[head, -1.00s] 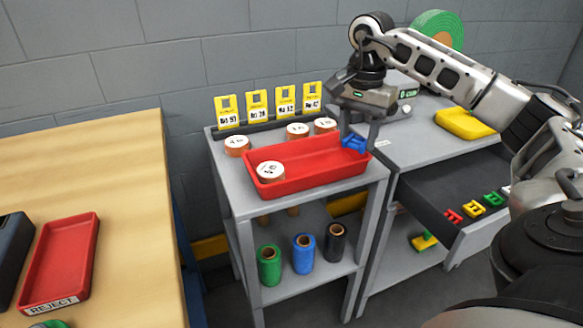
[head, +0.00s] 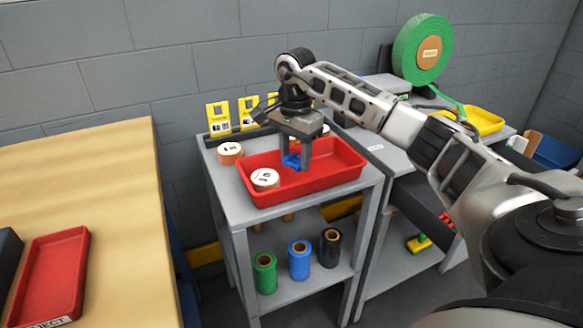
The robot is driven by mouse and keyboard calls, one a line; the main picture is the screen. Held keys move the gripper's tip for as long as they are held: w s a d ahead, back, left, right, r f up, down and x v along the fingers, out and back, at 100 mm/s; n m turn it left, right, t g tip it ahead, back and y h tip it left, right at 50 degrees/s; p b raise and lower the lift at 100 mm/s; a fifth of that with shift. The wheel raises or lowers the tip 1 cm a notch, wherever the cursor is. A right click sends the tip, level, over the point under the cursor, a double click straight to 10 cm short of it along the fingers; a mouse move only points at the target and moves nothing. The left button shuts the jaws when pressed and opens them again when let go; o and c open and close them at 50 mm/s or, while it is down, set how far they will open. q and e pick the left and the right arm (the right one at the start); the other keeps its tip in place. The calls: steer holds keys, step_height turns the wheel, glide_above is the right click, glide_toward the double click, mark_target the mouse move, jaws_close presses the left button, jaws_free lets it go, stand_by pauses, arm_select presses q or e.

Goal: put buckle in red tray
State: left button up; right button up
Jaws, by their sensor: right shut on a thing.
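The blue buckle (head: 291,161) is between the fingers of my right gripper (head: 294,162). The gripper points down and is shut on the buckle, over the middle of the red tray (head: 342,176) on the grey stand. I cannot tell whether the buckle touches the tray floor. A white-topped roll (head: 265,179) sits in the left end of this tray. A second red tray (head: 54,275), with a partly cut-off REJECT label, lies on the wooden table at left. My left gripper is not in view.
A copper-coloured roll (head: 229,152) stands behind the tray, below yellow number cards (head: 218,117). Green, blue and black spools (head: 299,259) stand on the lower shelf. A large green reel (head: 422,50) and a yellow tray (head: 484,120) are at back right. An open drawer is partly hidden by my arm.

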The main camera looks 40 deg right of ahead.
mark_target(291, 159)
steer(key=shift+w+a+f, duration=0.15)
steer(key=shift+a+f, duration=0.05)
steer(key=shift+f, duration=0.1)
steer(key=shift+w+f, duration=0.15)
steer(key=shift+f, duration=1.6)
steer(key=shift+f, duration=0.1)
steer(key=o, duration=1)
steer(key=shift+c, duration=0.2)
steer(key=shift+r, duration=0.35)
step_height(291, 159, up, 12)
steer(key=shift+a+f+p, duration=0.1)
steer(key=shift+f+p, duration=0.1)
steer(key=shift+p, duration=0.2)
